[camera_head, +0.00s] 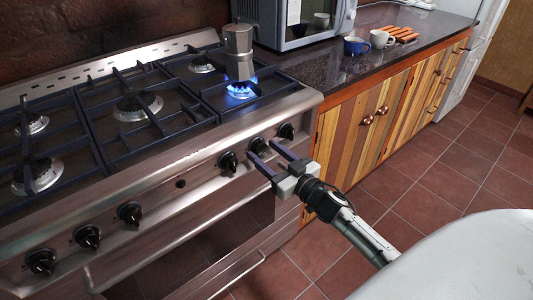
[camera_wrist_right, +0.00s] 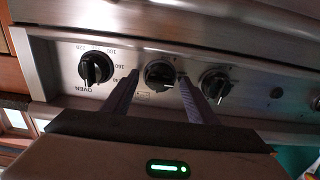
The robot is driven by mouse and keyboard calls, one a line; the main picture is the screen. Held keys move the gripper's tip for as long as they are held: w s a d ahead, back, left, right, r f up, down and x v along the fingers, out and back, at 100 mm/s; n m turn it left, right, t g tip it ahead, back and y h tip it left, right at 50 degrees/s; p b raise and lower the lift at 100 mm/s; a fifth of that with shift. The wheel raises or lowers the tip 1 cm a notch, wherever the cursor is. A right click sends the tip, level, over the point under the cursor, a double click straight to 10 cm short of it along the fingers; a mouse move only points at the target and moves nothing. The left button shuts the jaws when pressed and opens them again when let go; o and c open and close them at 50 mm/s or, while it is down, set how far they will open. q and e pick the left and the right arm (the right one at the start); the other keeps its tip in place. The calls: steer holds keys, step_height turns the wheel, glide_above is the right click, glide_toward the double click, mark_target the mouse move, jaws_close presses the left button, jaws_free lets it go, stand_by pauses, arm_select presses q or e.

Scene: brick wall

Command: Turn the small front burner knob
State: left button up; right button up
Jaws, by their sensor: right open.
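A row of black knobs runs along the steel front panel of the stove (camera_head: 180,160). My right gripper (camera_head: 260,147) is at the right part of this row, open and empty. In the right wrist view its two fingers reach up to either side of the middle black knob (camera_wrist_right: 160,75), with the knob between the tips. Whether they touch it I cannot tell. The oven-marked knob (camera_wrist_right: 96,68) is left of the fingers and another knob (camera_wrist_right: 215,84) is right of them. A blue flame (camera_head: 241,89) burns at the front right burner. My left gripper is not in view.
A metal moka pot (camera_head: 238,50) stands over the flame. The oven handle (camera_head: 190,238) runs below the knobs. To the right, a dark counter (camera_head: 340,68) holds a microwave (camera_head: 300,22), a blue mug (camera_head: 356,46) and a white mug (camera_head: 381,39). The tiled floor in front is clear.

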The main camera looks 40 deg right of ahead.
steer(key=c, duration=1.1)
steer(key=shift+o, duration=0.2)
steer(key=shift+n, duration=0.4)
steer(key=n, duration=0.2)
steer(key=shift+n, duration=0.4)
steer(key=n, duration=0.3)
steer(key=shift+n, duration=0.3)
steer(key=n, duration=0.3)
steer(key=shift+n, duration=0.3)
steer(key=shift+n+b, duration=0.55)
steer(key=shift+n, duration=1.55)
